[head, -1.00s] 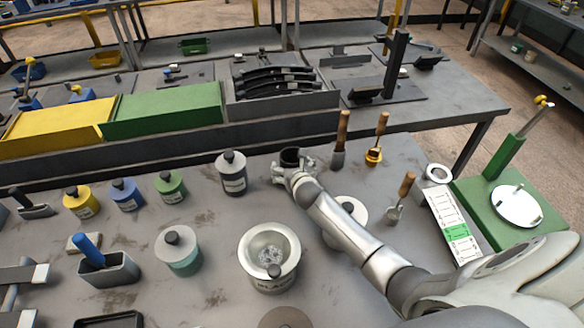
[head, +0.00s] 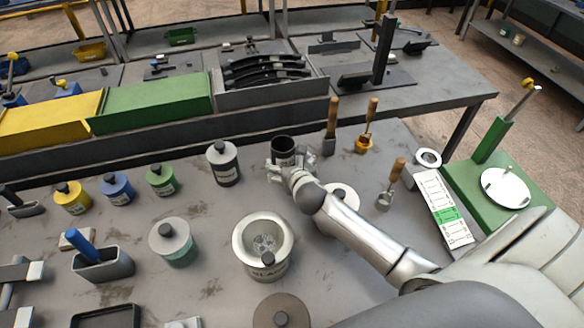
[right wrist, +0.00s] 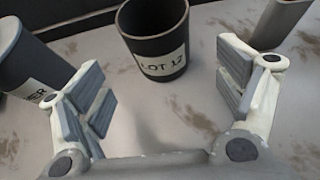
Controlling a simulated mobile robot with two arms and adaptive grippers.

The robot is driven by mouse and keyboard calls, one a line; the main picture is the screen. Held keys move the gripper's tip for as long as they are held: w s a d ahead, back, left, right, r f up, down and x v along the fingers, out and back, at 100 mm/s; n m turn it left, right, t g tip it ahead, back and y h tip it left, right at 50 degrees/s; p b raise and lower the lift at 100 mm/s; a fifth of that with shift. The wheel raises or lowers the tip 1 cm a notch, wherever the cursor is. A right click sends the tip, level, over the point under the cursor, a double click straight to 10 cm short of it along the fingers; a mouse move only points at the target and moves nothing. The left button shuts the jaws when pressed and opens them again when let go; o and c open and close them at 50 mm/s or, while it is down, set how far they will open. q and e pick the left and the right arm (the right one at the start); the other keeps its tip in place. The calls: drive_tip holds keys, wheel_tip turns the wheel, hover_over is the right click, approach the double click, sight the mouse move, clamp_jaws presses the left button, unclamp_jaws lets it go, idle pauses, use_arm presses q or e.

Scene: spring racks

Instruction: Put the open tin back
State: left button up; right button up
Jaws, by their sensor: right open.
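The open tin (head: 284,146) is a dark, lidless cup standing upright on the grey bench, behind my right gripper in the head view. In the right wrist view the open tin (right wrist: 157,50) shows a white label reading "LOT 12" and a dark inside. My right gripper (head: 291,166) is open and empty. In the right wrist view its padded fingers (right wrist: 165,88) are spread wide to either side, with the tin just past the fingertips and clear of both. My left gripper is not in view.
A lidded dark tin (head: 223,164) stands left of the open tin. Brushes (head: 331,128) stand to its right. Green (head: 162,181), blue (head: 117,190) and yellow (head: 72,199) lidded tins line the left. A low rack wall runs behind.

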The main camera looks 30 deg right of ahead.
drive_tip(key=shift+v, duration=1.7)
